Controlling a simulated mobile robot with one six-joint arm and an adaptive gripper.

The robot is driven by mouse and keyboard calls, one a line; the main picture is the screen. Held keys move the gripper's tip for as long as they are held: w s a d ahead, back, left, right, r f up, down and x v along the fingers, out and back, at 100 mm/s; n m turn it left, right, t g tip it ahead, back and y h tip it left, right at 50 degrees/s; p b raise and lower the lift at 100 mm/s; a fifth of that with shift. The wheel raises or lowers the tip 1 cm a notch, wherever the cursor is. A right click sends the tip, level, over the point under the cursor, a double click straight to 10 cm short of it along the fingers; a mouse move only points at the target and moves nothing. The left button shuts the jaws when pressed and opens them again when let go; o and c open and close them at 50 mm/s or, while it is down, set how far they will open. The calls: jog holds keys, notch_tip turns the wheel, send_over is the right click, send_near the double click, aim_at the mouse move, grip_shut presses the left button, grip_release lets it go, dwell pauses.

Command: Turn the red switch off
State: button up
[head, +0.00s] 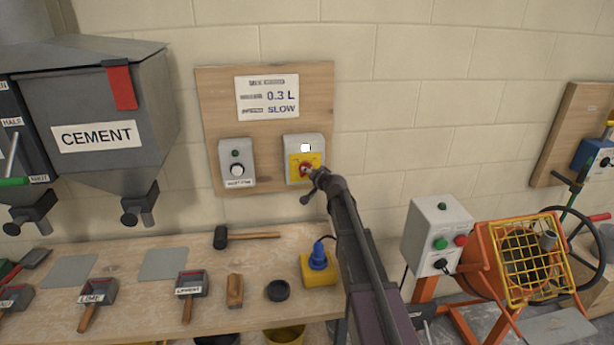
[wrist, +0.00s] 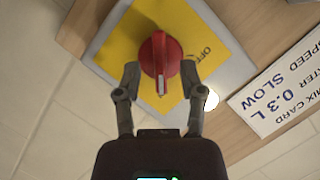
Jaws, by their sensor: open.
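The red switch (wrist: 160,62) is a rotary knob on a yellow plate (wrist: 118,50), with "OFF" printed beside it in the wrist view. In the head view the red switch (head: 304,167) sits on a grey box (head: 290,142) on the wooden wall board, partly hidden by my gripper (head: 313,173). In the wrist view my gripper (wrist: 160,78) is open, with one finger on each side of the knob's near end. I cannot tell whether the fingers touch it. The knob's handle points toward my gripper, and "OFF" lies to its right in that view.
The workbench (head: 130,270) below holds scoops, a hammer (head: 222,238) and a yellow box with a blue plug (head: 318,268). An orange mixer (head: 480,262) stands right.

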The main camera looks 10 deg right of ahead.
jog(key=shift+x, duration=1.15)
grip_shut()
